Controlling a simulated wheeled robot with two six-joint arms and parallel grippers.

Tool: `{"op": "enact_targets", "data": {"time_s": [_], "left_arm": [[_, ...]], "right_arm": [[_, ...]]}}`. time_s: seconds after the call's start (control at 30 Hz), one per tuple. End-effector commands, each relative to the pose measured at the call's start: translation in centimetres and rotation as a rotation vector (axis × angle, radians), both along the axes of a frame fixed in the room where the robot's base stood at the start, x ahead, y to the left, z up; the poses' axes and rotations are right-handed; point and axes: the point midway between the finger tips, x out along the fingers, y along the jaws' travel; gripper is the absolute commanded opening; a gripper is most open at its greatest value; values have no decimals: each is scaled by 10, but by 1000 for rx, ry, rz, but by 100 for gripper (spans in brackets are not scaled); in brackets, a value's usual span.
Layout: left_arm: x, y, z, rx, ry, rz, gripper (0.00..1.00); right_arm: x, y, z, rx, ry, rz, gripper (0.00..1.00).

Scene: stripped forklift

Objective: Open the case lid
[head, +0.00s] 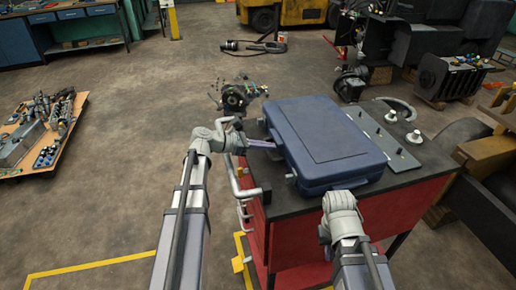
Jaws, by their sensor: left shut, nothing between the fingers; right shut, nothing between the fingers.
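A blue case (325,139) lies flat on the dark top of a red cart, with its lid down. My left gripper (262,144) is at the case's left side, close to its edge; it is shut with nothing held. Whether it touches the case I cannot tell. My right arm reaches up to the near right of the case, and its wrist (340,212) is in front of the case's near edge. The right gripper's fingers are hidden behind the wrist.
The red cart (296,240) has a pale handle (238,187) on its left side. A grey panel with knobs (385,138) lies right of the case. A low table with parts (75,135) stands far left. Dark machine parts (455,75) fill the right. Floor between is open.

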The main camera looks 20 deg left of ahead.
Motion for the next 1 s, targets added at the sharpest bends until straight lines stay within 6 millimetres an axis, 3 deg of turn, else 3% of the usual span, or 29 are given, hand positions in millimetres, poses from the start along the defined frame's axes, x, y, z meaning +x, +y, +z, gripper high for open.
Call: {"op": "enact_targets", "data": {"time_s": [0.57, 0.77, 1.0], "left_arm": [[4, -5, 1, 3, 2, 0, 0], [5, -7, 18, 30, 20, -1, 0], [7, -10, 54, 103, 71, -2, 0]], "right_arm": [[0, 0, 2, 0, 0, 0, 0], [0, 0, 25, 0, 0, 0, 0], [0, 0, 80, 0, 0, 0, 0]]}}
